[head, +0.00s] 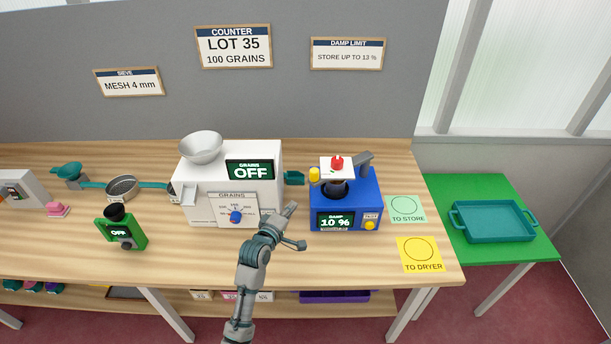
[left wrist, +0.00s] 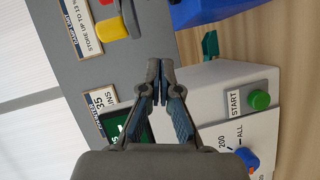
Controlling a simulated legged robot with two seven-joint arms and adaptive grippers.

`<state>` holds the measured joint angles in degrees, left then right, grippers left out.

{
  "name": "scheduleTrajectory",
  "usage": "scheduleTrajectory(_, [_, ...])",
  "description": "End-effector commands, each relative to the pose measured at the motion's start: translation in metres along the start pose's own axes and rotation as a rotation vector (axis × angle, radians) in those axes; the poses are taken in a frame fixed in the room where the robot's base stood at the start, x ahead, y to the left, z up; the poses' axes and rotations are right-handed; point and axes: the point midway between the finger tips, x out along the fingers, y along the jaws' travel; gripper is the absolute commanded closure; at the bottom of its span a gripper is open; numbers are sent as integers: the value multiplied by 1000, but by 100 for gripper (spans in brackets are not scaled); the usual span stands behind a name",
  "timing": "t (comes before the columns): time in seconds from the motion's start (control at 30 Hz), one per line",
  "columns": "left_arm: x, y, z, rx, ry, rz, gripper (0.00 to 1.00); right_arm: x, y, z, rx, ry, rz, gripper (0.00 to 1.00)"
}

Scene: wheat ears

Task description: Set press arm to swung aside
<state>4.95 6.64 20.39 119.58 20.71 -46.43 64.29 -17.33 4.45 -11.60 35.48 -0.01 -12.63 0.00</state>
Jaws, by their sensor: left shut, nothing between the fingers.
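The blue damp meter (head: 368,192) stands right of the white counter and its screen reads DAMP 10 %. On its top is a white block with a red knob (head: 337,162), over a dark round cup (head: 337,187). A grey bar (head: 364,159), seemingly the press arm, shows behind at right, and a yellow knob (head: 314,174) sits at left. The yellow knob also shows in the left wrist view (left wrist: 107,31), with part of the blue meter (left wrist: 203,10). My left gripper (head: 291,209) is shut and empty, in front of the counter's right side, apart from the meter. Its closed fingertips (left wrist: 160,82) show in the wrist view.
The white counter (head: 225,180) with a silver bowl (head: 201,147) stands left of the meter. A green device (head: 122,231) and a sieve (head: 121,187) are further left. Green and yellow cards (head: 407,208) lie right, before a green table with a teal tray (head: 492,240).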

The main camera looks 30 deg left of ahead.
Motion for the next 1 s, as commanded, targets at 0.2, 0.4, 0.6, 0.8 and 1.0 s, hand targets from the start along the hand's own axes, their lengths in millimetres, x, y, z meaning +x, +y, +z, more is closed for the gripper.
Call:
scheduleTrajectory(0.2, [12,40,-43,-225,73,142,100,0,3,0,2,0,4,60])
scheduleTrajectory(0.4, [12,42,-45,-242,77,153,100,0,3,0,3,1,4,60])
scheduleTrajectory(0.6, [14,42,-45,-240,77,151,100,0,3,-1,3,1,4,60])
scheduleTrajectory(0.8, [36,46,-48,-240,77,150,100,-4,4,-2,2,3,4,60])
scheduleTrajectory(1.0, [78,53,-52,-239,76,149,100,-9,4,-4,2,4,4,60])
